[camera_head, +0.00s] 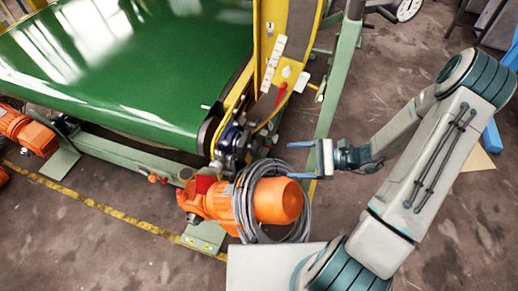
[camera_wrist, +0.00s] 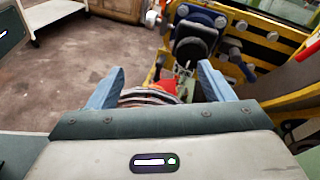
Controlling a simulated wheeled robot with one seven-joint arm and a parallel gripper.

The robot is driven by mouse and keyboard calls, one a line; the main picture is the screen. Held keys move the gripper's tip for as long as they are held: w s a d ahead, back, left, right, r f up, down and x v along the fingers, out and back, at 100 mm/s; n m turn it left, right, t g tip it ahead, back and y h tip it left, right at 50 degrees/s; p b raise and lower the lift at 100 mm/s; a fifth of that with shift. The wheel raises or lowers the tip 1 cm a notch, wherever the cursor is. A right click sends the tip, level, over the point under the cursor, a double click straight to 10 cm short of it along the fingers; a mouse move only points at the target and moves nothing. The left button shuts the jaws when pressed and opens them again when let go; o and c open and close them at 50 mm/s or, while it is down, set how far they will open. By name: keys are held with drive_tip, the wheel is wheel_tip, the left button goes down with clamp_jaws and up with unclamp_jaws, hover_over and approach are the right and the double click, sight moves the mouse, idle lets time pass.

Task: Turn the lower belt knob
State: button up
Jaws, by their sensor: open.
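My gripper (camera_head: 301,160) is open and empty, with its two blue fingers pointing left towards the end of the green conveyor belt (camera_head: 130,60). In the wrist view its fingers (camera_wrist: 161,72) are spread apart. The belt-end fittings (camera_head: 232,140) are a dark cluster with bolts and small round parts, left of my fingertips and apart from them. In the wrist view a dark rounded part (camera_wrist: 192,42) and a pale round knob-like part (camera_wrist: 151,18) show beyond the fingers. I cannot tell for sure which part is the lower belt knob.
An orange motor (camera_head: 278,201) wrapped in a grey cable coil (camera_head: 243,205) sits just below my gripper. A yellow frame plate (camera_head: 262,45) and a green leg (camera_head: 338,80) stand above. The floor (camera_head: 385,95) to the upper right is mostly clear.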

sight(260, 149)
wheel_tip(260, 149, down, 4)
drive_tip(key=w+d+r+m+t+y, duration=0.1)
drive_tip(key=w+m+t, duration=0.1)
drive_tip(key=m+t, duration=0.2)
drive_tip(key=shift+t, duration=0.3)
drive_tip(key=x, duration=1.3)
drive_tip(key=shift+w+a+f+p, duration=0.2)
drive_tip(key=shift+w+p, duration=0.1)
drive_tip(key=shift+p, duration=0.1)
drive_tip(key=shift+c, duration=0.3)
drive_tip(key=c, duration=0.9)
drive_tip(key=shift+d, duration=0.25)
drive_tip(key=shift+a+m, duration=0.15)
drive_tip(key=shift+m, duration=0.15)
